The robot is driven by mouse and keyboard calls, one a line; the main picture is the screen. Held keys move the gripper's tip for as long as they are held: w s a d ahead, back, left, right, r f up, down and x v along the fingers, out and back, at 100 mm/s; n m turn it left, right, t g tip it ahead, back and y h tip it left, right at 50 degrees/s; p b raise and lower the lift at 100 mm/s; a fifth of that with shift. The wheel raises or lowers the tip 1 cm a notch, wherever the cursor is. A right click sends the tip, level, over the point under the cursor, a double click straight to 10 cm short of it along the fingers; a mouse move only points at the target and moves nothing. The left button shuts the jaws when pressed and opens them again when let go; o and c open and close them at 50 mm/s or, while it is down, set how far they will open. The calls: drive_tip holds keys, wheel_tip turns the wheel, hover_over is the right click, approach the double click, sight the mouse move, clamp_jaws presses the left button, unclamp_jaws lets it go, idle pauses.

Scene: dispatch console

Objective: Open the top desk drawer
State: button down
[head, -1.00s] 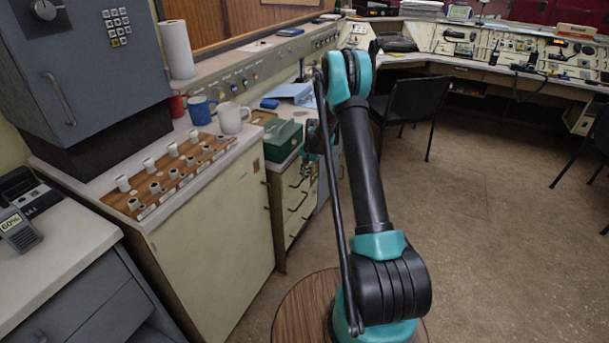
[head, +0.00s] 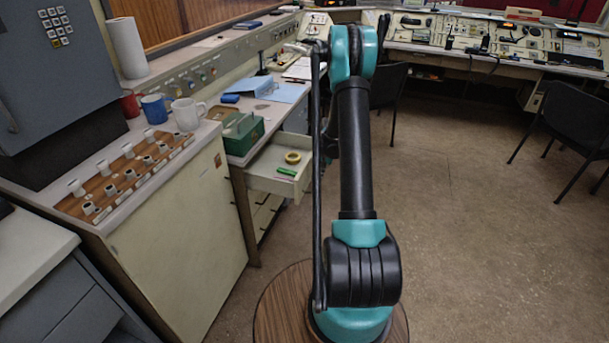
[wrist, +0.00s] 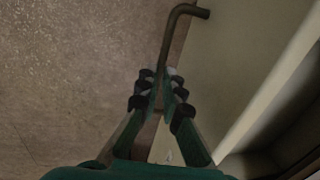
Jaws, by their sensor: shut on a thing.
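The top desk drawer (head: 266,168) is pulled out from the cream desk in the head view. A yellow tape roll (head: 293,157) and a green object (head: 286,172) show inside it. In the wrist view, the dark bent drawer handle (wrist: 178,25) runs down between the fingertips of my gripper (wrist: 160,88). My gripper is shut on the handle, beside the pale drawer front (wrist: 235,50). In the head view, my arm hides the gripper and the handle.
A green box (head: 243,133) and a blue folder (head: 278,90) lie on the desktop. Mugs (head: 187,112) stand on the cabinet at left. A dark chair (head: 388,90) stands behind my arm.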

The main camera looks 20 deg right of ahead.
drive_tip(key=shift+s+d, duration=0.75)
drive_tip(key=shift+d, duration=0.35)
drive_tip(key=c, duration=1.6)
unclamp_jaws()
drive_tip(key=shift+c, duration=0.2)
wheel_tip(320, 180, up, 12)
drive_tip(key=s+d, duration=0.1)
drive_tip(key=shift+d+f, duration=0.15)
drive_tip(key=shift+d, duration=0.25)
drive_tip(key=shift+s, duration=0.15)
